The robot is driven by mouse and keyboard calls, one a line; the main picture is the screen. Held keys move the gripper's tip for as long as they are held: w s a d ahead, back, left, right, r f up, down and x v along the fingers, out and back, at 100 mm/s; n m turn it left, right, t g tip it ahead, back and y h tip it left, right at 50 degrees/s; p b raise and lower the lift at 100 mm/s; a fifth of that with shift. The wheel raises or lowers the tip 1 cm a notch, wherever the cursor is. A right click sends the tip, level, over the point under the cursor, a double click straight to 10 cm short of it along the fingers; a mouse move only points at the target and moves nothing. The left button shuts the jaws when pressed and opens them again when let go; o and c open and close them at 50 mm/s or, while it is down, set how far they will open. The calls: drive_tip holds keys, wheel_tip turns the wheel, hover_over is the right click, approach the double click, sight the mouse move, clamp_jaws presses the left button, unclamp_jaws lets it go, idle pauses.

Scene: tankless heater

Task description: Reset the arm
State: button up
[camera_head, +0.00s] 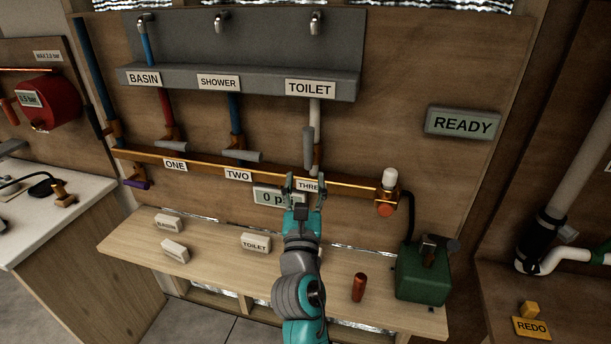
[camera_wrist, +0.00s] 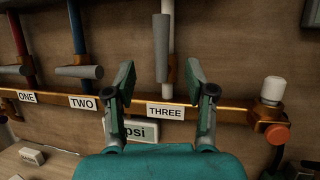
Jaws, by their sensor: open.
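My gripper (camera_head: 304,187) is open and empty, raised in front of the wooden panel. My arm reaches up over the wooden bench (camera_head: 205,262). It partly covers the pressure display (camera_head: 268,197), and the THREE label is partly hidden in the head view.
Levers ONE (camera_head: 170,147) and TWO (camera_head: 242,156) lie sideways. A brass fitting with a white cap (camera_head: 389,177) is right of my gripper. On the bench are a green box (camera_head: 422,272), a red cylinder (camera_head: 358,287) and several label blocks. A sign reads READY (camera_head: 463,123).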

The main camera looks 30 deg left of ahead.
drive_tip(key=shift+f, duration=0.1)
idle(0.4)
drive_tip(key=s+d+f+m+g+h, duration=0.1)
drive_tip(key=s+d+f+m+h, duration=0.15)
drive_tip(key=d+f+m, duration=0.85)
drive_tip(key=s+d+f+m+g+h, duration=0.1)
drive_tip(key=s+d+f+m, duration=0.2)
drive_tip(key=s+d+f, duration=0.45)
drive_tip(key=s+d+f+m+h, duration=0.1)
drive_tip(key=s+d+f+m, duration=0.3)
drive_tip(key=d+f, duration=0.7)
drive_tip(key=s+d+m+g+h, duration=0.1)
drive_tip(key=s+d+m+h, duration=0.2)
drive_tip(key=s+d+m, duration=1)
drive_tip(key=s+d+r+m+h, duration=0.2)
drive_tip(key=s+m, duration=0.3)
drive_tip(key=s, duration=0.3)
drive_tip(key=s+d+r+m+g+h, duration=0.1)
drive_tip(key=s+d+r+m, duration=0.1)
drive_tip(key=s+d+m, duration=0.2)
drive_tip(key=shift+s+d+r+m+g+h, duration=0.35)
drive_tip(key=shift+s+m, duration=0.75)
drive_tip(key=shift+s, duration=1.25)
drive_tip(key=shift+a, duration=0.1)
